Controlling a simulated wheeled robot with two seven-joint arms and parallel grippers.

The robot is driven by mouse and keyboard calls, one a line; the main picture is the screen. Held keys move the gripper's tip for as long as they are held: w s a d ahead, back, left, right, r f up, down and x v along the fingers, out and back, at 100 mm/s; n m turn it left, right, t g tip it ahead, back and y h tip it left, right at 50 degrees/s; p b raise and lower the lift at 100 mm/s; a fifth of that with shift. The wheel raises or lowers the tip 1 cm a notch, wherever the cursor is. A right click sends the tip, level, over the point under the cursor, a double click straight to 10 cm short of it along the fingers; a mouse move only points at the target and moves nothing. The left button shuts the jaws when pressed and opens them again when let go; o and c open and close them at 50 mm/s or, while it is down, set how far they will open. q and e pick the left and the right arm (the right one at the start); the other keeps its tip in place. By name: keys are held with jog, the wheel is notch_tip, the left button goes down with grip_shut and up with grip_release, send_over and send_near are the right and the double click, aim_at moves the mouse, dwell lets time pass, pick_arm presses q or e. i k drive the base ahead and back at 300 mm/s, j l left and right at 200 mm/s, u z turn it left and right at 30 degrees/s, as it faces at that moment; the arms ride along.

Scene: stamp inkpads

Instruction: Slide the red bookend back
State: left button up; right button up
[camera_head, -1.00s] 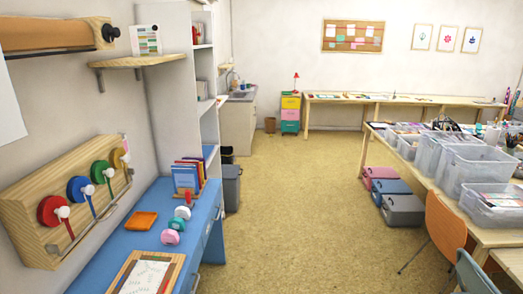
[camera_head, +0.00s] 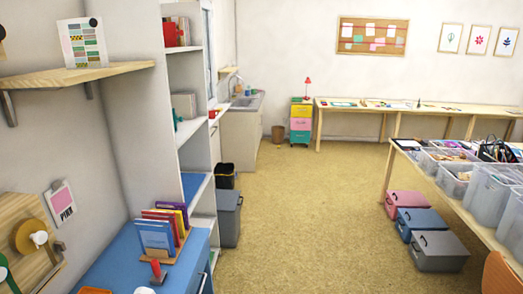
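A small upright red piece (camera_head: 155,268), which looks like the red bookend, stands at the front end of a wooden book rack (camera_head: 176,252) on the blue desktop (camera_head: 118,262). A few books (camera_head: 158,238) with blue, red, yellow and purple covers stand upright in the rack behind it, leaning a little. A gap shows between the red piece and the nearest book. Neither of my grippers is in view.
A white shelf unit (camera_head: 190,140) rises behind the desk. A wooden wall board with tape rolls (camera_head: 32,236) is at left. Grey bins (camera_head: 228,218) stand beyond the desk. The floor (camera_head: 310,220) is open to the right, up to a long table with clear boxes (camera_head: 492,192).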

aim_at(171, 34)
jog(key=i+l+u, duration=0.1)
jog(key=i+u, duration=0.3)
jog(key=i, duration=0.15)
jog(key=i+l+u, duration=0.8)
jog(key=i, duration=0.2)
